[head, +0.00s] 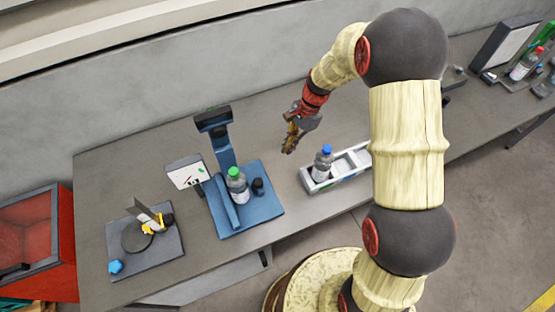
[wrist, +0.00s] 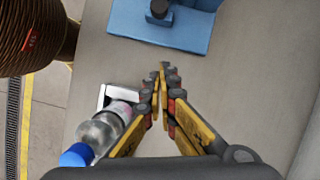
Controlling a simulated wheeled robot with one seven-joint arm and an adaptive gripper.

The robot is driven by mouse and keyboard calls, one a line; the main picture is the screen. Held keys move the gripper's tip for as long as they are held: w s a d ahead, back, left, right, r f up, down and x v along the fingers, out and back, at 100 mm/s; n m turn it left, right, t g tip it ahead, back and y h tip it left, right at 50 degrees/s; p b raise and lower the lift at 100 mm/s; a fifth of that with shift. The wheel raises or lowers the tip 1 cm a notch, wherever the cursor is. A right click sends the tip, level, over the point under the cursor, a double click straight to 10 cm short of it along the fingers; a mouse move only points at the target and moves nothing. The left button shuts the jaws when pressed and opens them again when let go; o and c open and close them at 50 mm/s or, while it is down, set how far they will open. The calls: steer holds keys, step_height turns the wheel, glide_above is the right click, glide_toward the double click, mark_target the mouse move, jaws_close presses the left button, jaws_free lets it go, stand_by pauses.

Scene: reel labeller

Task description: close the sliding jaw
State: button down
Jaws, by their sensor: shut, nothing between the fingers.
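The blue labeller (head: 265,206) stands on the bench left of my gripper, with a bottle with a green cap (head: 237,187) upright on its base. A dark knob-like part (head: 258,187) sits right of that bottle; I cannot tell for sure whether it belongs to the sliding jaw. In the wrist view the blue base (wrist: 135,26) and the dark knob (wrist: 158,10) show at the top edge, cut off. My gripper (head: 288,149) is above the bench, right of the labeller and apart from it. In the wrist view its fingertips (wrist: 164,68) are together and empty.
A light tray (head: 312,188) holding a blue-capped bottle (head: 323,164) stands right of the labeller. A grey board (head: 165,259) with a dark disc lies at the left, beside a red cabinet (head: 62,240). Bare bench lies between my gripper and the labeller.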

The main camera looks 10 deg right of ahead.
mark_target(259, 186)
steer(key=shift+m, duration=0.5)
steer(key=shift+s+a+f, duration=0.85)
steer(key=shift+a+f, duration=0.35)
steer(key=shift+f, duration=0.25)
steer(key=shift+s+a+f, duration=0.85)
steer(key=shift+a+f, duration=0.35)
steer(key=shift+f, duration=0.3)
steer(key=shift+s+a+f, duration=0.85)
steer(key=shift+a+f, duration=0.35)
steer(key=shift+f, duration=0.25)
steer(key=shift+a, duration=0.1)
steer(key=shift+s+a, duration=0.2)
steer(key=shift+a, duration=0.5)
steer(key=shift+s+a, duration=0.15)
steer(key=shift+a, duration=0.5)
